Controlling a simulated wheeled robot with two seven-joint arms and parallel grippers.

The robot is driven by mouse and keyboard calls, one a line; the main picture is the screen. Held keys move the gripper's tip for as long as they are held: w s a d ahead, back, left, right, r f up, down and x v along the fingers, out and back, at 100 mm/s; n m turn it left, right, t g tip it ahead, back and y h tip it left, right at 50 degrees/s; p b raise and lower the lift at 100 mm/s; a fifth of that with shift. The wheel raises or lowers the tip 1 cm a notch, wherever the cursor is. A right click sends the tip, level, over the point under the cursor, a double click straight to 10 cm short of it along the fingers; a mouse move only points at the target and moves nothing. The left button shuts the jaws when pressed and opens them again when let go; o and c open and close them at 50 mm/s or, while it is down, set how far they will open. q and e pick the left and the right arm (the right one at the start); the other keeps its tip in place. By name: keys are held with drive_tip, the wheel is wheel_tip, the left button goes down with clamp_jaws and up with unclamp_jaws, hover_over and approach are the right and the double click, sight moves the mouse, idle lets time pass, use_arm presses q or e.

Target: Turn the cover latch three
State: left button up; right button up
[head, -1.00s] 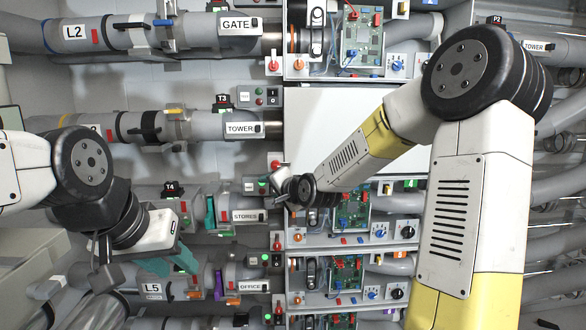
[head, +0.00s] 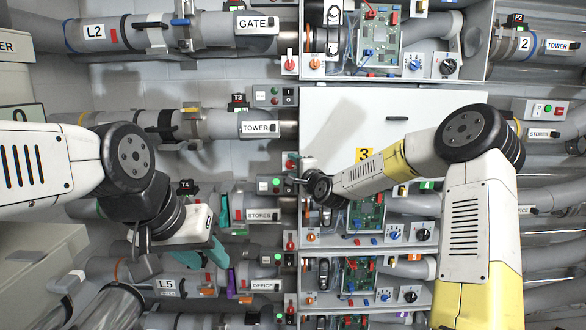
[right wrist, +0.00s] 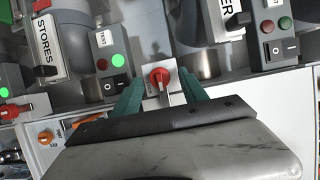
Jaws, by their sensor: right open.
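The white cover marked 3 (head: 345,112) stands shut in the middle of the head view. A red latch knob (head: 292,160) is at its lower left edge, partly hidden by my right gripper. In the right wrist view the knob (right wrist: 159,77) sits on a small pale plate. My right gripper (right wrist: 160,95) is open, with one teal finger on each side of the knob; I cannot tell whether they touch it. My left gripper (head: 216,252) hangs at the lower left in the head view, away from the cover; its finger gap cannot be made out.
A STORES control box (right wrist: 108,65) with a green button and switch is close to the right gripper's left. Another switch box (right wrist: 281,40) is at the upper right. An orange knob (right wrist: 46,137) is at the lower left. Exposed circuit bays (head: 366,212) lie below the cover.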

drive_tip(key=shift+w, duration=0.1)
clamp_jaws()
drive_tip(key=shift+a, duration=0.1)
drive_tip(key=shift+n, duration=0.3)
drive_tip(key=n, duration=0.1)
drive_tip(key=n+g+h, duration=0.1)
drive_tip(key=n, duration=0.1)
drive_tip(key=shift+a+r, duration=0.1)
drive_tip(key=shift+r, duration=0.15)
drive_tip(key=n, duration=0.1)
drive_tip(key=n+g+h, duration=0.1)
drive_tip(key=n, duration=0.1)
drive_tip(key=n+h, duration=0.1)
drive_tip(key=shift+a+r+g, duration=0.2)
drive_tip(key=shift+a+g, duration=0.05)
drive_tip(key=shift+g, duration=0.05)
drive_tip(key=n, duration=0.1)
drive_tip(key=n+h, duration=0.2)
drive_tip(key=n, duration=0.1)
drive_tip(key=shift+a+g, duration=0.25)
drive_tip(key=shift+g, duration=0.05)
drive_tip(key=shift+n+h, duration=1)
drive_tip(key=shift+d, duration=0.1)
